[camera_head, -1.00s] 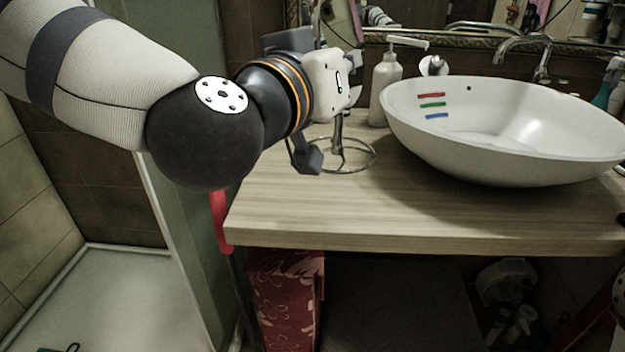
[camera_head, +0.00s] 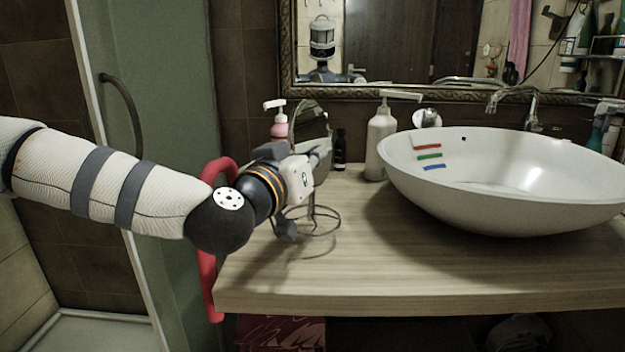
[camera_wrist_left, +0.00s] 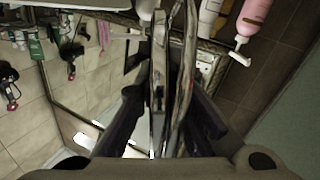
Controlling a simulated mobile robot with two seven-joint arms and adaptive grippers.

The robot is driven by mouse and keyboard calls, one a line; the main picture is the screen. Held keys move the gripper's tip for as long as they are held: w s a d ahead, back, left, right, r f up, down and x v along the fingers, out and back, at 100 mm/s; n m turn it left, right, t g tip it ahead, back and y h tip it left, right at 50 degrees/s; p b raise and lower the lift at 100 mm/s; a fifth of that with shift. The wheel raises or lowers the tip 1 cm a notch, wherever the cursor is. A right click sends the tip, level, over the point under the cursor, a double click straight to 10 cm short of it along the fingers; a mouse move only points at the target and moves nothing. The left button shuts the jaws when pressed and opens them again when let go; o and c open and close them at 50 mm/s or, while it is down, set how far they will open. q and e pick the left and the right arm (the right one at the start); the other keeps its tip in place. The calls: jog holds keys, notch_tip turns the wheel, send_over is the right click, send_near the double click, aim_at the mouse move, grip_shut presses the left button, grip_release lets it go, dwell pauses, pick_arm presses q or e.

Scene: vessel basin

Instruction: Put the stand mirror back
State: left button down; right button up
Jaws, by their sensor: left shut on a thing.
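The stand mirror (camera_head: 311,122) has a round glass, a thin stem and a wire ring base (camera_head: 314,221). It is near the left end of the wooden counter. My left gripper (camera_head: 318,163) is shut on it from the left and covers part of it. In the left wrist view the mirror (camera_wrist_left: 161,75) shows nearly edge-on between the fingers. The ring base is over the counter; I cannot tell whether it touches the wood. My right gripper is not in view.
A white pump bottle (camera_head: 380,147) and a small dark bottle (camera_head: 340,150) stand behind, with a pink pump bottle (camera_head: 279,127) at the back left. The white basin (camera_head: 510,205) fills the counter's right side. The counter front (camera_head: 420,280) is clear.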

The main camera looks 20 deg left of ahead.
pick_arm(q)
notch_tip(320, 180, down, 4)
jog(key=shift+w+a+r+b, duration=0.1)
jog(key=shift+r+b, duration=0.05)
jog(key=shift+b, duration=0.2)
jog(key=shift+r, duration=0.25)
jog(key=shift+f, duration=0.2)
jog(key=c, duration=1.7)
grip_release()
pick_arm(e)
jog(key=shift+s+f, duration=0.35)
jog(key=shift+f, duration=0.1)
